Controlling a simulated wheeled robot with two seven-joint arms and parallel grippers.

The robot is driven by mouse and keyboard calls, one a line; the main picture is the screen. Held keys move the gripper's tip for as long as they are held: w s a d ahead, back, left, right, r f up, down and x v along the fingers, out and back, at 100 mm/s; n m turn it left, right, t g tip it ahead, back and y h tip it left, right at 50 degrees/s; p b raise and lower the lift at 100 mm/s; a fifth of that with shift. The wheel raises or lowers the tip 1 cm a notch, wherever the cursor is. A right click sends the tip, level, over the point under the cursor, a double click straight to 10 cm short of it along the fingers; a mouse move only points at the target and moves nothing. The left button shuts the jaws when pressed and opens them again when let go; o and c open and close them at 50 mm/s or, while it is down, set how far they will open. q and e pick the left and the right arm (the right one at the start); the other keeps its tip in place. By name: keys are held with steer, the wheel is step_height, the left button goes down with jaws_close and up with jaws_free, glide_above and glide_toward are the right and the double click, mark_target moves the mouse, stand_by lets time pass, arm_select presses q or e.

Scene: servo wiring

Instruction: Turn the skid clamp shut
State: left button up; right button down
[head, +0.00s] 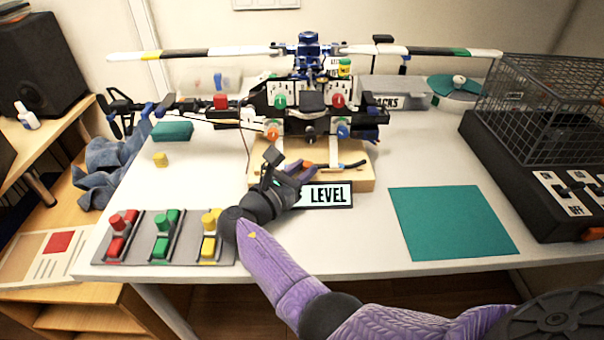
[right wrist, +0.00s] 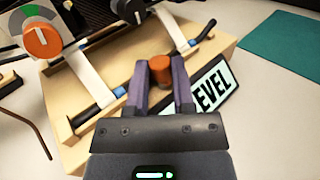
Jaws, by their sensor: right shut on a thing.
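The model helicopter (head: 310,100) stands with its skids on a wooden stand (head: 355,180). The skid clamp (right wrist: 160,68) shows in the right wrist view as a short orange-brown knob at the stand's front, beside the black skid tube (right wrist: 95,118). My right gripper (right wrist: 161,82) is shut on this knob, with one purple finger on each side. In the head view my right gripper (head: 303,174) reaches the front of the stand, and its fingers hide most of the clamp. Whether the clamp is turned open or shut I cannot tell. My left gripper is not in view.
A LEVEL sign (head: 328,196) lies at the stand's front edge, beneath my gripper. Red, green and yellow blocks sit on a grey tray (head: 140,250) at front left. A green mat (head: 453,222) lies right, before a wire cage (head: 545,110). The white table between is clear.

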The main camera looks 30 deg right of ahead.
stand_by(0.5)
steer(key=shift+c, duration=2.3)
jaws_free()
steer(key=shift+a, duration=0.1)
steer(key=p+v, duration=0.1)
steer(key=v, duration=0.8)
steer(key=shift+a, duration=0.4)
